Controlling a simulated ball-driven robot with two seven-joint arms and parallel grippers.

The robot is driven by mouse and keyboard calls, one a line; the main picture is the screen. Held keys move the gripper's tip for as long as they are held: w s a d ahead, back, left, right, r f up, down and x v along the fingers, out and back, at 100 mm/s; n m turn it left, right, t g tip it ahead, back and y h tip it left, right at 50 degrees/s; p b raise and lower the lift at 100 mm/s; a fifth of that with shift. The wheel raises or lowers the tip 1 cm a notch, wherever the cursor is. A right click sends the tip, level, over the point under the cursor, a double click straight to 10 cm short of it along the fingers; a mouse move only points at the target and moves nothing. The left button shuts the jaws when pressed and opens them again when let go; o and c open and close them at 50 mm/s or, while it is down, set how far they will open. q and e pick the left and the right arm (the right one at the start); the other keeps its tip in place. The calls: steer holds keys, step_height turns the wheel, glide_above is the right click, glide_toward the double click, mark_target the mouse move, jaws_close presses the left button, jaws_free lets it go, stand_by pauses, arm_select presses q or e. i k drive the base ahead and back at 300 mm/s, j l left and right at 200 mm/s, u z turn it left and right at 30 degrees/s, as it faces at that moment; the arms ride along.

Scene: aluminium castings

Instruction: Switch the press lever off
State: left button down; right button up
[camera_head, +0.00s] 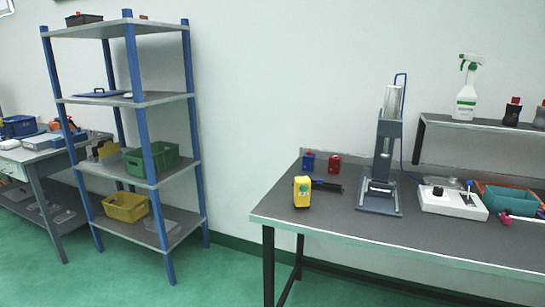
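A small press (384,150) with a grey frame and a pale cylinder on top stands upright on the dark bench top (340,215). A white control box (440,204) sits on the bench to the right of the press. It has a round black knob (437,191) and a small lever (468,191) with a dark tip, standing up near its right end. The lever's on or off position is too small to tell. A blue hose runs from the top of the press. Neither of my grippers is in view.
A yellow box with a green button (302,191) stands left of the press, near blue (308,162) and red (335,164) bottles. A teal bin (510,200) is right of the control box. A raised shelf (480,125) holds a spray bottle (467,88). Green floor is open between bench and rack (150,99).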

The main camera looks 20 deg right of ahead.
mark_target(469, 182)
steer(key=z, duration=2)
steer(key=i+l+u, duration=0.75)
steer(key=l, duration=0.2)
